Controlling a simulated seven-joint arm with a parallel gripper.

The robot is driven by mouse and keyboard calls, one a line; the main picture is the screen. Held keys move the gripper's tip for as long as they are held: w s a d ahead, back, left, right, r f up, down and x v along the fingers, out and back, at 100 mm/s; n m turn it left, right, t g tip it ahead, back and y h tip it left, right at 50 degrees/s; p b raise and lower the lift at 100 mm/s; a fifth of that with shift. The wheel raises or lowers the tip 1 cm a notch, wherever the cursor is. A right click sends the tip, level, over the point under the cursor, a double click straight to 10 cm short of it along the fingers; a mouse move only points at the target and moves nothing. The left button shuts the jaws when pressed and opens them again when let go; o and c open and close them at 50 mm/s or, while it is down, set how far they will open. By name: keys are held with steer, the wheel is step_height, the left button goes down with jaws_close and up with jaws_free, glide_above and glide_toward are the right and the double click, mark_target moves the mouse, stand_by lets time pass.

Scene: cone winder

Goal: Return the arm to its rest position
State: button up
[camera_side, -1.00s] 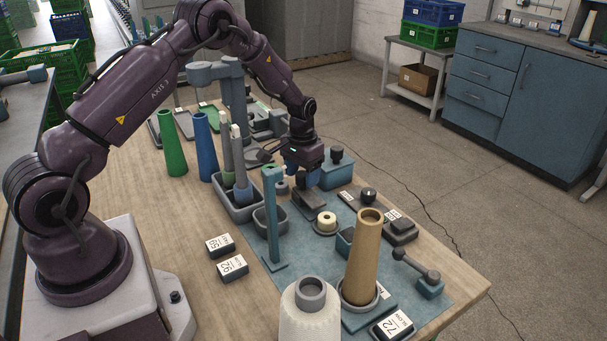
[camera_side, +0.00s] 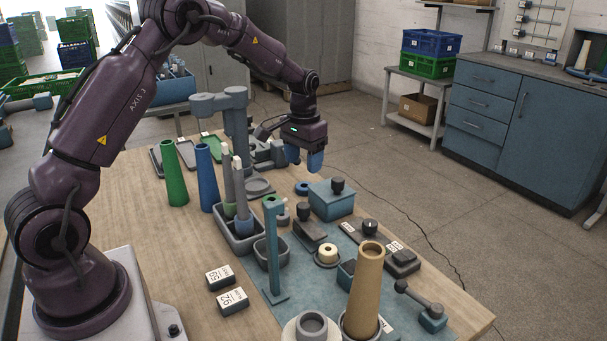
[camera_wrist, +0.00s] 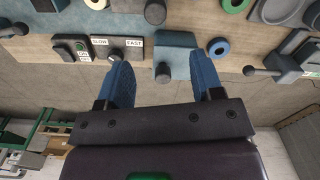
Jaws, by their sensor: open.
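My gripper (camera_side: 305,160) hangs above the far right part of the work table, over and a little behind the blue box with a dark knob (camera_side: 333,196). Its two blue fingers point down, and nothing is between them. In the wrist view the fingers (camera_wrist: 165,82) are spread apart, with the blue box (camera_wrist: 171,56) showing past and between their tips. The fingers touch nothing that I can see.
A tan cone (camera_side: 366,290) stands at the table front. Green (camera_side: 174,175) and blue (camera_side: 208,178) cones stand at the left. A blue post (camera_side: 273,245) and a grey tray with upright rods (camera_side: 238,228) are mid-table.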

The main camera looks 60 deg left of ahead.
steer(key=shift+r, duration=0.2)
steer(key=s+d+r+m+t, duration=0.1)
steer(key=s+d+r+t, duration=0.1)
steer(key=s+d+r, duration=0.3)
steer(key=s+d+r+m+t, duration=0.1)
steer(key=s+d+r, duration=0.4)
steer(key=s, duration=0.7)
steer(key=s+d+r+m+t, duration=0.1)
steer(key=s+d+r+t, duration=0.1)
steer(key=s+d+r, duration=0.4)
steer(key=s, duration=0.2)
steer(key=shift+s+d+t, duration=0.2)
steer(key=shift+s+t, duration=0.1)
steer(key=shift+s, duration=0.1)
steer(key=shift+r, duration=0.1)
steer(key=shift+c, duration=0.3)
